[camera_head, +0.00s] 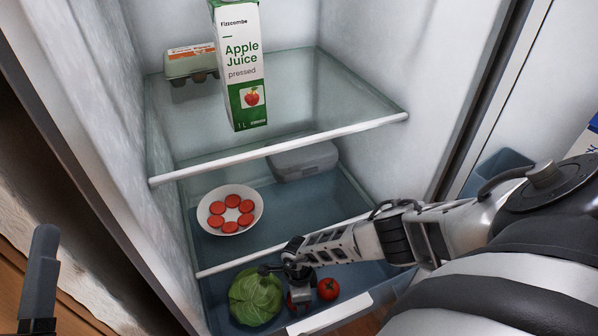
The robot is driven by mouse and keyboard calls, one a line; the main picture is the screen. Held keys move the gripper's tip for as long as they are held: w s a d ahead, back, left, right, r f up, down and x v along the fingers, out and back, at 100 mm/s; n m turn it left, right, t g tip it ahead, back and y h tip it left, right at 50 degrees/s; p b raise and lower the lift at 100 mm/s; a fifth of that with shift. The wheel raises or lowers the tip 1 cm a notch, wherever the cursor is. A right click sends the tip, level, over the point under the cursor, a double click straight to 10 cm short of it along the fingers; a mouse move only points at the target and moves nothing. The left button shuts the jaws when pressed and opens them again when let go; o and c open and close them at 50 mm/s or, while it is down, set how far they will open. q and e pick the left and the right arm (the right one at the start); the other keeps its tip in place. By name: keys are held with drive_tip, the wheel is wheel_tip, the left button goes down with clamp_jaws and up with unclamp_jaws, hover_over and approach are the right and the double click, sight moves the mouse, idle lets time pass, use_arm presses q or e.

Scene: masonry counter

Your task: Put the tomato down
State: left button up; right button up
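My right gripper (299,291) reaches down into the drawer at the bottom of the fridge. A red tomato (291,301) shows at its fingers, mostly hidden by them. I cannot tell whether the fingers are clamped on it or only around it, or whether it touches the drawer floor. A second red tomato (328,289) with a green stem lies in the drawer just right of the gripper. A green lettuce (256,297) lies just left of the gripper. Part of my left gripper (40,280) shows at the lower left, outside the fridge; its opening is not visible.
The drawer (330,316) has a pale front edge. Above it, a white plate (207,222) with several red slices and a grey lidded box (304,161) stand on the lower shelf. An apple juice carton (238,65) and an egg carton (190,62) stand on the glass shelf above.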

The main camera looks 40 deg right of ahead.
wheel_tip(320, 180, down, 2)
drive_tip(key=shift+f+b, duration=0.1)
drive_tip(key=shift+b, duration=0.5)
use_arm(q)
drive_tip(key=r+m+h, duration=0.1)
drive_tip(key=m, duration=0.1)
drive_tip(key=s+r+m+h, duration=0.1)
drive_tip(key=r+m+h, duration=0.1)
drive_tip(key=shift+s+d+m+h, duration=0.15)
drive_tip(key=shift+m+h, duration=0.15)
use_arm(e)
drive_tip(key=shift+f, duration=0.1)
